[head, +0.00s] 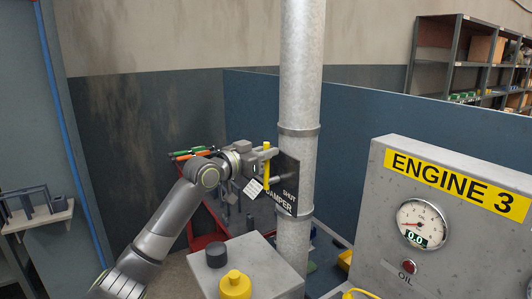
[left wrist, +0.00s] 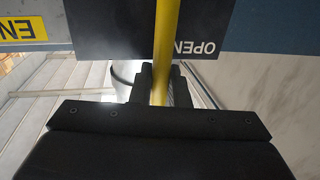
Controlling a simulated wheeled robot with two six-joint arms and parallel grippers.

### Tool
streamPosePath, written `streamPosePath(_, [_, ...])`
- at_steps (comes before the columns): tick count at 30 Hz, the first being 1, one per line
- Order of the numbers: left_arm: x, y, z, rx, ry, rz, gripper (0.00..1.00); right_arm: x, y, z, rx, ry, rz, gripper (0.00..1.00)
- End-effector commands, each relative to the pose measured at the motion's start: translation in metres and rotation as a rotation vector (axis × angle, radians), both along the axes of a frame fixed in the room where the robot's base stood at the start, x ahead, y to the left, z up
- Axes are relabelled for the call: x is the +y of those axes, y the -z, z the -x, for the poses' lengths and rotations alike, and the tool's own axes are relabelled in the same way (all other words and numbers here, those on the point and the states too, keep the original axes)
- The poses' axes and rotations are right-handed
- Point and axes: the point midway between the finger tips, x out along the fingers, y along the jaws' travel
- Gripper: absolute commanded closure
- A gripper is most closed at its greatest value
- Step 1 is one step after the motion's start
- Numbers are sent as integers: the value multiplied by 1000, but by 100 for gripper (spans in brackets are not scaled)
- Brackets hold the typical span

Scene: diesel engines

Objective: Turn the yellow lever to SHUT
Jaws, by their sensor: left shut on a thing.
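The yellow lever (head: 266,172) stands roughly upright in front of a black damper plate (head: 286,178) on the grey vertical pipe (head: 301,70). The words SHUT and DAMPER show on the plate, to the right of and below the lever. My left gripper (head: 265,156) comes in from the left and is shut on the lever. In the left wrist view the lever (left wrist: 166,40) runs between the two dark fingers (left wrist: 161,84), and the upside-down word OPEN shows on the plate (left wrist: 110,32) beside it. The lever's pivot is hard to make out. My right gripper is not in view.
A grey panel (head: 455,235) marked ENGINE 3, with a gauge (head: 421,223), stands at the right. A grey box (head: 262,258) with a yellow knob (head: 235,285) and a dark knob (head: 216,255) is below. A blue partition (head: 420,130) lies behind the pipe.

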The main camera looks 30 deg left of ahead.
Motion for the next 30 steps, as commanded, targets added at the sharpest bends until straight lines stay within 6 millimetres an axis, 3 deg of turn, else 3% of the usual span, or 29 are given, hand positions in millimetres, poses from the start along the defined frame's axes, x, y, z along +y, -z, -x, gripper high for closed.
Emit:
streamPosePath(11, [-10, 5, 5, -60, 2, -102, 100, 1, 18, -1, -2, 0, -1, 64])
streamPosePath(30, [-50, 28, 29, -355, 0, -602, 100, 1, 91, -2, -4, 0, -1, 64])
